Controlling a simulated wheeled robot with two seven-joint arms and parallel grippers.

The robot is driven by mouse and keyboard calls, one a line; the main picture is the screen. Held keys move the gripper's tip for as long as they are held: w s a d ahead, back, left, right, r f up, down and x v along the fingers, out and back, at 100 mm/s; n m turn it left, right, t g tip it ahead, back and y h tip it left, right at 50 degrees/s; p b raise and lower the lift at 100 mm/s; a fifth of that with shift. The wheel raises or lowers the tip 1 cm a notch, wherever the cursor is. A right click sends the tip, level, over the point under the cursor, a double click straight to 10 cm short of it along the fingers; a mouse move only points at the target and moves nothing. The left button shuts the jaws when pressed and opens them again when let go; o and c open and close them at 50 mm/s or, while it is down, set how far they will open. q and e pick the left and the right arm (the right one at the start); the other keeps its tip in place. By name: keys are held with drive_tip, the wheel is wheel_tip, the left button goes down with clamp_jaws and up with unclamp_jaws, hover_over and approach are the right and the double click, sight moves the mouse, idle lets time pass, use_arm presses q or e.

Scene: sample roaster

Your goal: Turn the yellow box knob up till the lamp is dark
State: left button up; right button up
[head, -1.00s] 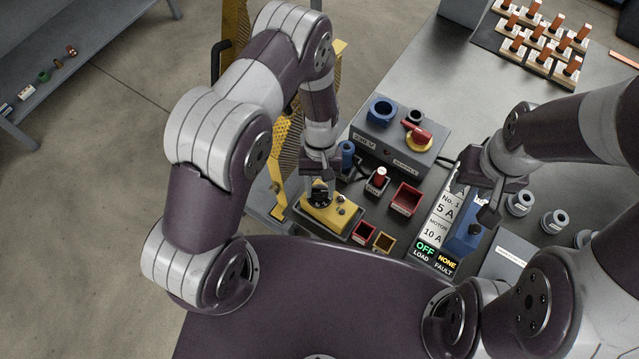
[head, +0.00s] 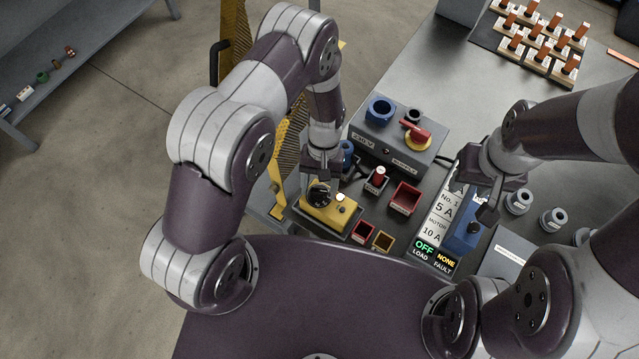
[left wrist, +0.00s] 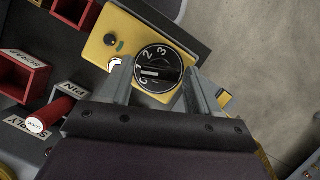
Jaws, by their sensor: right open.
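The yellow box (head: 326,214) sits at the left edge of the bench. Its black round knob (left wrist: 158,68) carries white digits and a pale bar, which points left in the left wrist view. The lamp (left wrist: 115,63) beside the knob glows whitish; it is also bright in the head view (head: 340,197). My left gripper (left wrist: 159,70) has one finger on each side of the knob, close against its rim, and appears shut on it. My right gripper (head: 484,205) is open above the blue device (head: 462,236), away from the yellow box.
A grey supply box (head: 398,140) with a red handle (head: 416,132) stands behind. The display (head: 431,254) reads OFF and NONE.

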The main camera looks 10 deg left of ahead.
use_arm(q)
drive_tip(key=v, duration=1.2)
drive_tip(key=shift+r+b, duration=0.35)
drive_tip(key=shift+b, duration=0.05)
drive_tip(key=shift+w, duration=0.1)
